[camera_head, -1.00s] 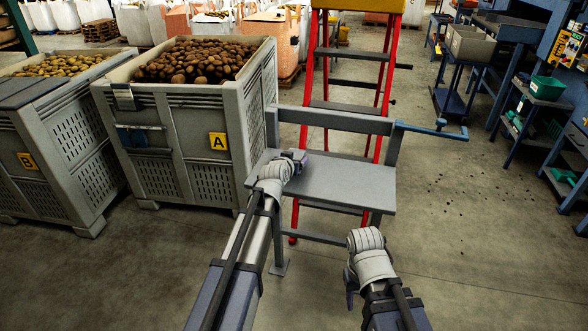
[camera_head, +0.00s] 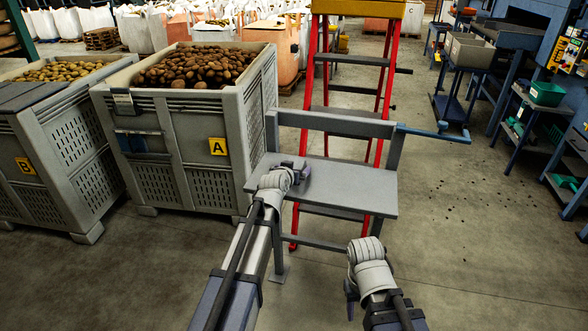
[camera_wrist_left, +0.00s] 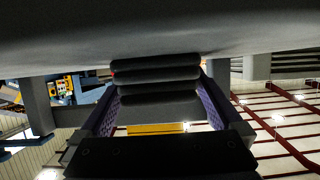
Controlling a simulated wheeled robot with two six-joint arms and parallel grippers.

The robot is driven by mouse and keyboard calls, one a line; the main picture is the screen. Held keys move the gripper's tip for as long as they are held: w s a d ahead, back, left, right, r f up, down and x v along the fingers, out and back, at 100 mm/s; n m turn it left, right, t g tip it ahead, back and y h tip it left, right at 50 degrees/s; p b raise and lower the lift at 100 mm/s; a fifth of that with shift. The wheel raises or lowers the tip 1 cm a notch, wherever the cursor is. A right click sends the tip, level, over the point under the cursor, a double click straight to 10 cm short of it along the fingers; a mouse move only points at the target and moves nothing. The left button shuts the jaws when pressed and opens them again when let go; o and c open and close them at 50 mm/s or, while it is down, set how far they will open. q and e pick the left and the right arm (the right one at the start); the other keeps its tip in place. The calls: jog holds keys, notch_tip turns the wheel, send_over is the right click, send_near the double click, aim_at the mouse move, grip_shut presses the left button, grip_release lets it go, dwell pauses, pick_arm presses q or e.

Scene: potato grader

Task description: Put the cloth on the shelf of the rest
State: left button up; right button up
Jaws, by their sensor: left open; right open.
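The rest is a grey stand with a flat shelf (camera_head: 345,187) and a bar behind it, in the middle of the head view. My left gripper (camera_head: 301,170) is low over the left part of the shelf. In the left wrist view, which looks upside down, the jaws of my left gripper (camera_wrist_left: 160,105) are apart. A dark grey folded bundle, apparently the cloth (camera_wrist_left: 155,77), lies between the purple fingers, against the grey shelf surface (camera_wrist_left: 150,30). I cannot make it out in the head view. My right gripper (camera_head: 350,298) is open, in front of the shelf and lower right.
Potato crate A (camera_head: 185,125) stands close to the left of the rest, with crate B (camera_head: 45,150) beyond it. A red ladder (camera_head: 385,75) stands right behind the rest. A blue handle (camera_head: 435,134) sticks out to the right.

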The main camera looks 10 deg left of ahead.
pick_arm(q)
jog(key=shift+r, duration=0.2)
jog(key=p+v, duration=0.4)
jog(key=v, duration=0.8)
jog(key=shift+p, duration=0.35)
jog(key=s+d+f+g, duration=0.1)
jog(key=s+d+f+g+h, duration=0.1)
jog(key=d, duration=0.1)
jog(key=s+d+f+m, duration=0.1)
jog(key=d+f, duration=0.1)
jog(key=shift+d+f+g, duration=0.1)
jog(key=shift+d+g, duration=0.1)
jog(key=shift+g, duration=0.2)
jog(key=s+d+f+g+y, duration=0.1)
jog(key=s+d+f+g, duration=0.2)
jog(key=s, duration=0.4)
jog(key=s+d+f+m+g+y, duration=0.1)
jog(key=s+d+f+g, duration=0.1)
jog(key=s, duration=0.6)
jog(key=s+d+f+m+g, duration=0.1)
jog(key=s+d+f+g, duration=0.2)
jog(key=s+g, duration=0.3)
jog(key=shift+s+d+f+y, duration=0.4)
jog(key=shift+s+f, duration=0.25)
jog(key=shift+s, duration=0.4)
